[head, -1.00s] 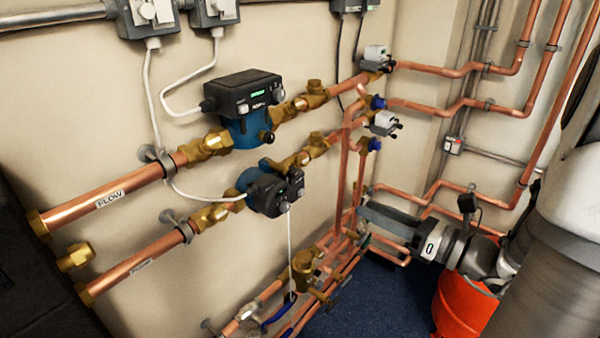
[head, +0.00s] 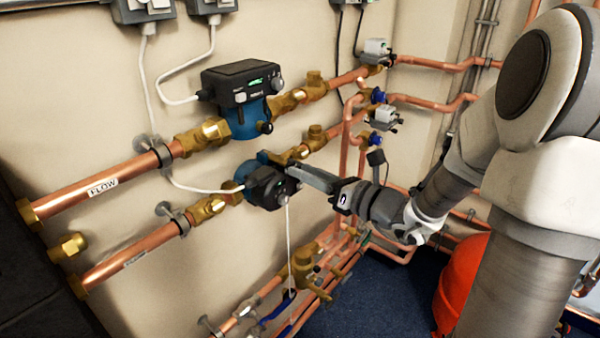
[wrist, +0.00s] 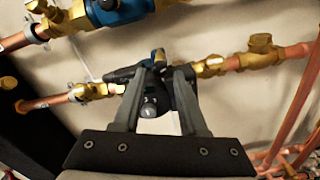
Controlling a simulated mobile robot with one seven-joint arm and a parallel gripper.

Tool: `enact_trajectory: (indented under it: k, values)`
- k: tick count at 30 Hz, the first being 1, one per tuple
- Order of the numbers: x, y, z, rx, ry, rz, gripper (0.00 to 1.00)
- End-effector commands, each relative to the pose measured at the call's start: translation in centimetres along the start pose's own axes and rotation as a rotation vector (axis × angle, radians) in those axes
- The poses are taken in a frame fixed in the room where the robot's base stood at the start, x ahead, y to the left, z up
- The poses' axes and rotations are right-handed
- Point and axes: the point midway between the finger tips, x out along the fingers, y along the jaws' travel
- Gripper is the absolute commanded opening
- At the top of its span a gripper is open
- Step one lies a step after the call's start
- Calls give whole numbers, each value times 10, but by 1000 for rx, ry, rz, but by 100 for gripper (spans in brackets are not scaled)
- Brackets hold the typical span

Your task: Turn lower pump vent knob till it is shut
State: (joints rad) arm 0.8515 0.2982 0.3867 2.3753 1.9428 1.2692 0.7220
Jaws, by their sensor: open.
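The lower pump (head: 248,172) has a blue body and a black control head, set in the lower copper pipe on the wall. A small grey knob (wrist: 149,107) on its front shows in the wrist view, between my fingers. I cannot tell for sure whether this is the vent knob or how far it is turned. My gripper (head: 298,172) is at the right side of the pump head. In the wrist view my gripper (wrist: 162,76) is open, its two fingers apart on either side of the pump's front. Contact with the pump cannot be made out.
The upper pump (head: 242,88) sits above, on the pipe labelled FLOW (head: 103,187). A white cable (head: 289,245) hangs below the lower pump. Brass valves (head: 303,265) and copper pipes run low on the wall. An orange vessel (head: 463,280) stands on the blue floor (head: 375,300).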

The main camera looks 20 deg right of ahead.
Motion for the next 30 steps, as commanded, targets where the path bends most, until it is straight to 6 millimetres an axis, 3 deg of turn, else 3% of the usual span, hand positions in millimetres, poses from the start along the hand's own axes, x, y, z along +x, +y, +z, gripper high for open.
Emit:
enact_trajectory:
  k: [6,14,15,22,30]
  values:
    - [18,0,0,0,0,1,42]
    - [19,0,0,0,0,0,42]
    - [19,0,0,0,0,0,40]
    - [19,0,0,0,0,0,0]
    - [19,0,-2,-34,0,1,0]
